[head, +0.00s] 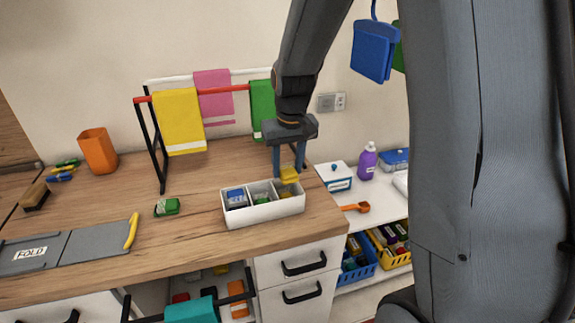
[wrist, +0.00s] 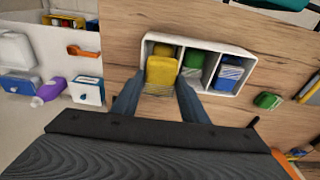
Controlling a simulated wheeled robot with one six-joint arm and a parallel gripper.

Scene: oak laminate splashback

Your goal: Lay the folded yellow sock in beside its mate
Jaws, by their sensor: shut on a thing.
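My gripper (head: 290,168) is shut on a folded yellow sock (wrist: 160,71), with one finger on each side of it. The held sock also shows in the head view (head: 289,174), over the right compartment of a white divided tray (head: 265,212). In the wrist view (wrist: 240,60) that compartment is at the left, and another yellow sock (wrist: 163,50) lies in it, partly hidden by the held one. I cannot tell whether the held sock touches the tray or its mate. Green and blue socks, the green one (wrist: 194,60) in the middle and the blue one (head: 236,197) at the end, fill the other compartments.
A loose green folded sock (head: 167,207) lies on the counter left of the tray. A drying rack (head: 158,150) with towels stands behind. A grey folding board (head: 60,250) is at the left. A white box (head: 336,176) and purple bottle (head: 367,160) stand at the right.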

